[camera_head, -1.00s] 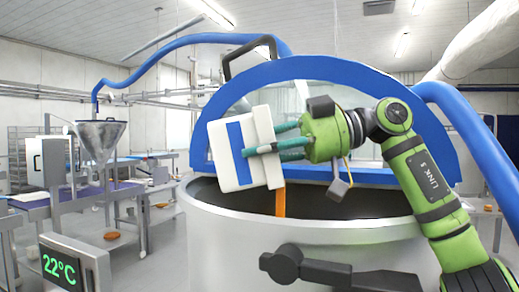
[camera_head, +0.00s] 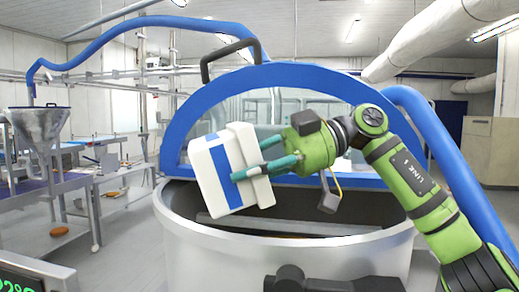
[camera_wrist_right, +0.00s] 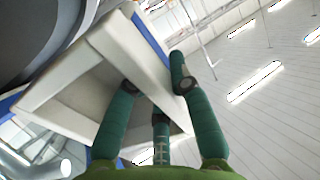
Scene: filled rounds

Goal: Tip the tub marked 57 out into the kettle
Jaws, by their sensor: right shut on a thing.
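The tub (camera_head: 214,178) is white with a blue stripe; I see no number on the sides that show. My right gripper (camera_head: 254,160) is shut on it and holds it tipped over the kettle (camera_head: 340,255), the large steel vessel with a raised blue-edged lid. No stream shows below the tub. In the right wrist view the tub (camera_wrist_right: 92,62) is between the green fingers (camera_wrist_right: 155,92), and its pale inside looks bare where it shows. The kettle's floor and contents are hidden behind its front wall. My left gripper is out of view.
The raised lid (camera_head: 290,72) stands behind the tub. A thick blue hose (camera_head: 425,120) runs down on the right. A steel hopper (camera_head: 38,125) and benches stand at the left. A dark lever (camera_head: 292,280) is at the kettle's front. A temperature display (camera_head: 22,284) is at the lower left.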

